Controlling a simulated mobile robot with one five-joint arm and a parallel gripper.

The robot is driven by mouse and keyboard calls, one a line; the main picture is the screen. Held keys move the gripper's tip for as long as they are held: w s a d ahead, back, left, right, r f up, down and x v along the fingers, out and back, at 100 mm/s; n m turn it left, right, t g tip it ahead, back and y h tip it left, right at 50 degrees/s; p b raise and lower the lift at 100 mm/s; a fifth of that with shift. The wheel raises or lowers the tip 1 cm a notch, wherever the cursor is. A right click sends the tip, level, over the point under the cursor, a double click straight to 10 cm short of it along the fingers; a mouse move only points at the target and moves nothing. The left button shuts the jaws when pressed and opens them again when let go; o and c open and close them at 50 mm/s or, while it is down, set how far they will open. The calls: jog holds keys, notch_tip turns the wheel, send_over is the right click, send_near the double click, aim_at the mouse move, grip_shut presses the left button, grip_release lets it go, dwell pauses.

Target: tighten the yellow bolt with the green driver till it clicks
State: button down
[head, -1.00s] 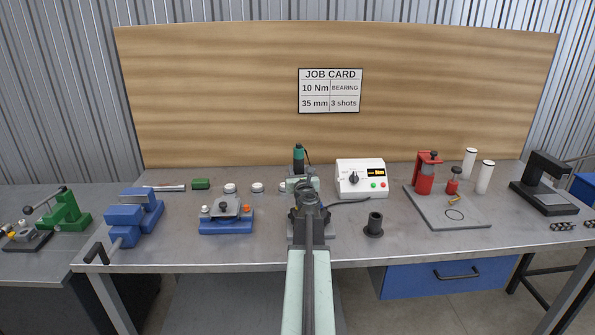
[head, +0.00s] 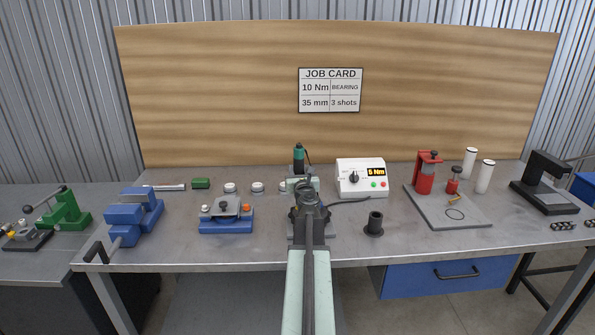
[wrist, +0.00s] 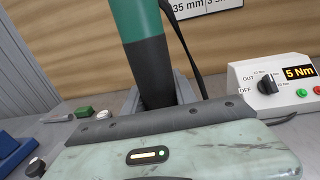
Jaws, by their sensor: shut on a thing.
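The green driver (head: 299,154) stands upright near the back of the bench, with a black lower grip and a cord. In the wrist view the driver (wrist: 143,50) rises just beyond the pale green gripper body, its lower part in a grey holder (wrist: 183,88). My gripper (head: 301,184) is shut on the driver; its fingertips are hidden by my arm. The blue fixture (head: 226,225) to the left carries an orange bolt head (head: 246,207) and a pale one. I cannot make out a clearly yellow bolt.
A white controller (head: 361,180) right of the driver reads 5 Nm. The job card (head: 331,90) says 10 Nm. A black cylinder (head: 374,224) stands to the right front. A blue vise (head: 132,218) is at left. Bench between vise and blue fixture is clear.

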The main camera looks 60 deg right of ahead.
dwell(0.4)
notch_tip(320, 180, up, 7)
jog(key=p, duration=0.7)
jog(key=shift+r, duration=0.1)
